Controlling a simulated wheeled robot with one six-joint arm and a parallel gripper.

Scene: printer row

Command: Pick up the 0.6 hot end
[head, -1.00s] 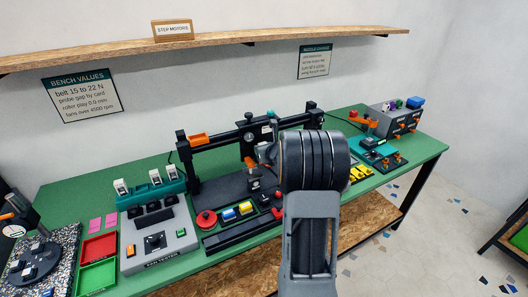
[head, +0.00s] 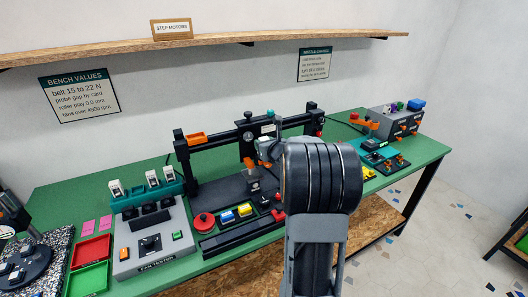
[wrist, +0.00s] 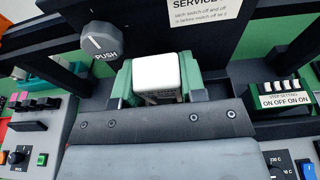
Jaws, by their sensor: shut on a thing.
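In the wrist view my gripper (wrist: 157,92) has its green-sided jaws closed on a white block (wrist: 155,72) with rounded edges. The block sits between the two jaws, and its lower front carries small dark marking that I cannot read. I cannot tell from its face whether it is the 0.6 hot end.
A grey PUSH knob (wrist: 100,42) and a step-setting switch block (wrist: 283,95) are near the gripper. The printer frame (head: 235,130), fan tester (head: 150,243) and white-topped pieces in a teal rack (head: 148,195) stand left on the green bench. A wood shelf (head: 220,36) hangs above.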

